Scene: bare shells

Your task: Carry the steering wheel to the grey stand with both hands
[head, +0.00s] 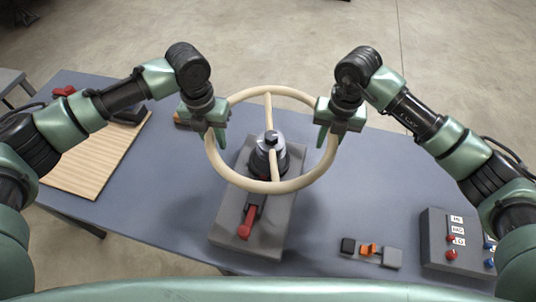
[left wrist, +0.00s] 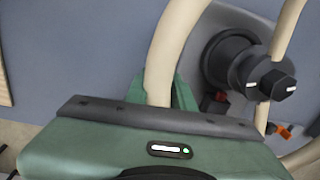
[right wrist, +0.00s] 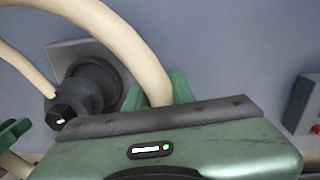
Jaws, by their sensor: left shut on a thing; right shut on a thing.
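The cream steering wheel (head: 238,177) is held at both sides of its rim, and its rim also shows in the left wrist view (left wrist: 170,50) and the right wrist view (right wrist: 135,50). My left gripper (head: 212,128) is shut on the left of the rim. My right gripper (head: 328,124) is shut on the right of the rim. The grey stand (head: 265,223) has a dark round post with a black hex top (head: 271,138), seen through the wheel's opening. The wheel appears over the stand; the exact gap between hub and post is not clear. The stand has a red lever (head: 247,222).
The blue-grey table (head: 165,210) carries a striped wooden board (head: 98,155) at left. At right are a grey control box (head: 455,240) with red and blue knobs and a small switch strip (head: 371,252) with an orange part.

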